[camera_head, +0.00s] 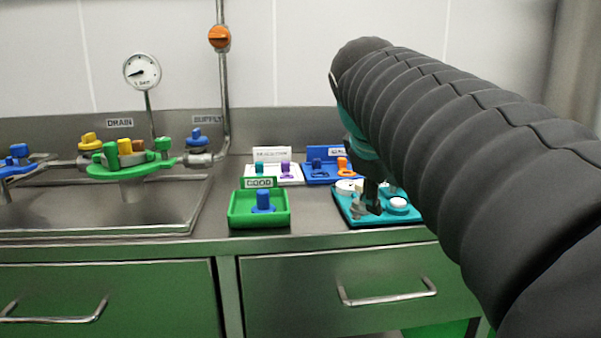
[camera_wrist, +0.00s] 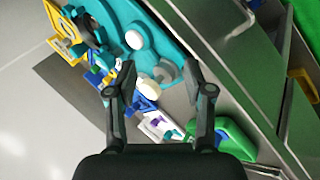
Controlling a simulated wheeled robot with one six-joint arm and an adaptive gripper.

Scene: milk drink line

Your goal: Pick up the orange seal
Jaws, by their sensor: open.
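The orange seal (camera_head: 342,164) sits in the blue tray (camera_head: 318,173) at the back of the counter in the head view, beside a blue piece (camera_head: 316,164). I cannot pick the seal out clearly in the wrist view. My gripper (camera_head: 372,200) is over the teal tray (camera_head: 346,219), in front and to the right of the orange seal. In the wrist view my gripper (camera_wrist: 159,92) has its two fingers spread apart with nothing held between them. My arm hides part of the area right of the blue tray.
The teal tray holds white round pieces (camera_head: 398,203). A white tray (camera_head: 290,181) with teal and purple pieces stands left of the blue tray. A green tray (camera_head: 280,219) with a blue piece is nearer the front. A sink with valves (camera_head: 128,165) lies left.

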